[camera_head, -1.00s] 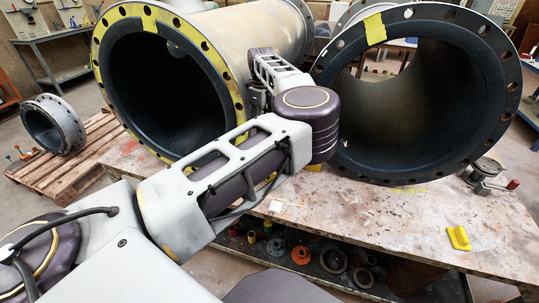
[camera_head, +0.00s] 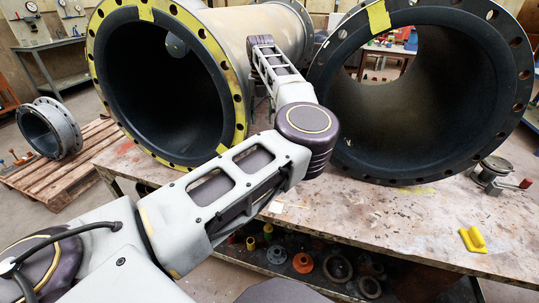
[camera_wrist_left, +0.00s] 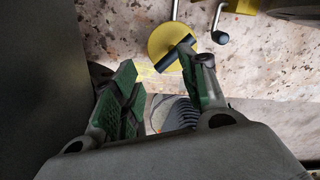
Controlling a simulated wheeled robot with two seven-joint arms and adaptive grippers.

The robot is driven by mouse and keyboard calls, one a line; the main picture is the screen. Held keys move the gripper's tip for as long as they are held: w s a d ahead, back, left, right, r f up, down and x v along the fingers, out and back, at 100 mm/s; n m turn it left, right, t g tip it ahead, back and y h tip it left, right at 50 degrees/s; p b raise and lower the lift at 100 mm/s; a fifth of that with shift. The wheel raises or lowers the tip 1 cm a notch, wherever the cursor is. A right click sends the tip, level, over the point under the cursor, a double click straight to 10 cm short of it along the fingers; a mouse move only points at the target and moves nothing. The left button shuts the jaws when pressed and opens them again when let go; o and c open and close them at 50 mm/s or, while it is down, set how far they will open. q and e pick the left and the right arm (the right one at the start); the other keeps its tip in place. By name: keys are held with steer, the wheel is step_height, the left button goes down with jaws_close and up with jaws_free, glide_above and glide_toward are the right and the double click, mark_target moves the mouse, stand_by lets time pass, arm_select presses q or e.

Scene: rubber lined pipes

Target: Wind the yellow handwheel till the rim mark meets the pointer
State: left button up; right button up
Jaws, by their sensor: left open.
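The yellow handwheel (camera_wrist_left: 163,38) shows as a yellow disc at the top of the left wrist view. A dark bar (camera_wrist_left: 170,58) crosses its lower edge, close to the right fingertip; I cannot tell whether they touch. My left gripper (camera_wrist_left: 155,62) is open, with green-padded fingers apart and pointing toward the disc. Nothing is clearly held between them. In the head view my left arm reaches between the two big pipes and hides the wheel. I cannot make out the rim mark or the pointer. My right gripper is not in view.
A pipe with a yellow-painted flange (camera_head: 97,75) stands left of my arm, and another large flanged pipe (camera_head: 440,170) stands right, both close. The bench front is mostly clear.

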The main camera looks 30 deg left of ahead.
arm_select(q)
steer(key=d+m+b, duration=0.1)
steer(key=m+b, duration=0.1)
steer(key=m, duration=0.2)
steer(key=d+m+b, duration=0.1)
steer(key=m+b, duration=0.1)
steer(key=m, duration=0.2)
steer(key=s+d+m+b, duration=0.1)
steer(key=m+b, duration=0.2)
steer(key=m, duration=0.1)
steer(key=shift+m, duration=0.3)
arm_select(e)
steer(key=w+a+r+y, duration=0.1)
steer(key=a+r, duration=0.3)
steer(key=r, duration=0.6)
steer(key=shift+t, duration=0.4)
arm_select(q)
steer(key=shift+w+d, duration=0.1)
steer(key=shift+d, duration=0.15)
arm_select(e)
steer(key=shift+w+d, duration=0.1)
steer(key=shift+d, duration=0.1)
arm_select(q)
steer(key=shift+a, duration=0.1)
